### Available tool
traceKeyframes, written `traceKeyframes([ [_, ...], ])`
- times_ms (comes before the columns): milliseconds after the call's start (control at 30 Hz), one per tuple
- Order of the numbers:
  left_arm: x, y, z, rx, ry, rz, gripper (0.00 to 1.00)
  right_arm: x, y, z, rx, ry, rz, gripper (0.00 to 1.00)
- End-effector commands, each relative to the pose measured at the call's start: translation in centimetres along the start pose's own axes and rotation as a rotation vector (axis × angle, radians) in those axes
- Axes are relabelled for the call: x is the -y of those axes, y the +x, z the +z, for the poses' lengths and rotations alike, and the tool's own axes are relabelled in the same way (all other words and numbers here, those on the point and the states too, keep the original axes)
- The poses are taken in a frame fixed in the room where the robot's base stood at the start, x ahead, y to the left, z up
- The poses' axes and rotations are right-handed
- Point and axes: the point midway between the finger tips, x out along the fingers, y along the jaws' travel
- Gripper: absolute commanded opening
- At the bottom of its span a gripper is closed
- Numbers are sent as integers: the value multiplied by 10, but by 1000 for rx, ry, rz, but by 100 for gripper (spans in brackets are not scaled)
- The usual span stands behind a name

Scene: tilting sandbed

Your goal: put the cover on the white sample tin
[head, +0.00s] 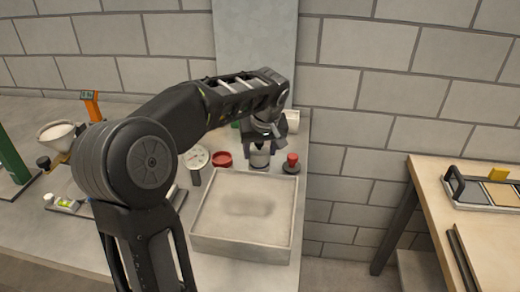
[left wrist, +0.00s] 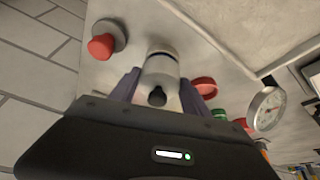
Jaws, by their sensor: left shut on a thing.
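The white sample tin (head: 260,160) stands on the bench behind the sand tray, partly hidden by my left gripper. In the left wrist view the pale tin (left wrist: 161,65) has a dark band at its far end. A cover with a black knob (left wrist: 157,96) is at its near end, in line with it. My left gripper (head: 261,146) is over the tin, its fingers shut on the cover from both sides. I cannot tell whether the cover touches the tin or is seated. My right gripper is not in view.
A red knob on a dark base (head: 291,164) stands close right of the tin, a red dish (head: 222,159) close left. A dial gauge (head: 196,157) is further left. The low-walled sand tray (head: 243,248) is in front. The wall is behind.

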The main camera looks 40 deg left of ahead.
Motion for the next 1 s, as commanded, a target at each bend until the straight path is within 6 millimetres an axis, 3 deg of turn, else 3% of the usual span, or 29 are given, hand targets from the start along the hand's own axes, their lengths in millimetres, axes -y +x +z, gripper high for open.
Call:
traceKeyframes([
  [1000, 0, 12, 5, 0, 0, 0, 16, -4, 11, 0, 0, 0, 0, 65],
])
